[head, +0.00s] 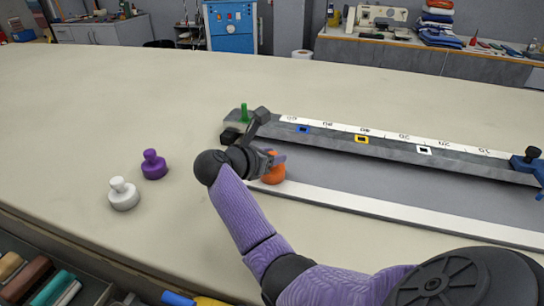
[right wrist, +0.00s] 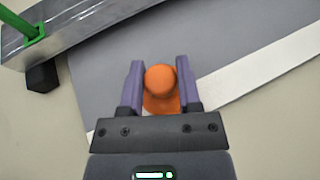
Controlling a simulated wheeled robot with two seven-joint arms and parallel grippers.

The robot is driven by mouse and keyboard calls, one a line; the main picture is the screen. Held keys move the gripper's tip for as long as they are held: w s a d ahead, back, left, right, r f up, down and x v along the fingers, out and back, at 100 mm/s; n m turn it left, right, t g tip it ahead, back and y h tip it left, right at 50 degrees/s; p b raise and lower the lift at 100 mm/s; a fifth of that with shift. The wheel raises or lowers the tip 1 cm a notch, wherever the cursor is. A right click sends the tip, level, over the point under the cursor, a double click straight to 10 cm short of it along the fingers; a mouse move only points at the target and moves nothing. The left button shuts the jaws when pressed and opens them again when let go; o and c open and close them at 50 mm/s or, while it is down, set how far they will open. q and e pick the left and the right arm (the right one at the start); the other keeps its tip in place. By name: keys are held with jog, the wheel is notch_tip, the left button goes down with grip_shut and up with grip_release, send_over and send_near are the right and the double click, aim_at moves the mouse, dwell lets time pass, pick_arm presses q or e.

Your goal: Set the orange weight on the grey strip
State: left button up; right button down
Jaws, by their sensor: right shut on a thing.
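The orange weight (head: 273,174) has a knob on a wider round base. It also shows in the right wrist view (right wrist: 161,78), between two purple fingers. My right gripper (head: 272,158) is shut on its knob; the gripper also shows in the right wrist view (right wrist: 159,72). The grey strip (head: 350,183) lies flat along a metal ruler bar, with a white band on its near side. The weight is at the strip's left end, close to the white band. Whether its base touches the strip I cannot tell. My left gripper is not in view.
A purple weight (head: 154,166) and a white weight (head: 123,194) stand on the cloth table (head: 120,95) to the left. The metal ruler bar (head: 330,138) has a green peg (head: 244,113) at its left end and a blue clamp (head: 527,160) at right.

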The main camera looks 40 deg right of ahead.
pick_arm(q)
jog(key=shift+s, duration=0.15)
pick_arm(e)
jog(key=shift+r, duration=0.1)
jog(key=shift+c, duration=1.5)
grip_release()
jog(key=shift+a+r, duration=0.1)
jog(key=shift+a, duration=0.05)
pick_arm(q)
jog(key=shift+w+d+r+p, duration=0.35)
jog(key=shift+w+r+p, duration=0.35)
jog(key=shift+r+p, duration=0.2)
pick_arm(e)
jog(key=v, duration=1.1)
jog(key=shift+a, duration=0.35)
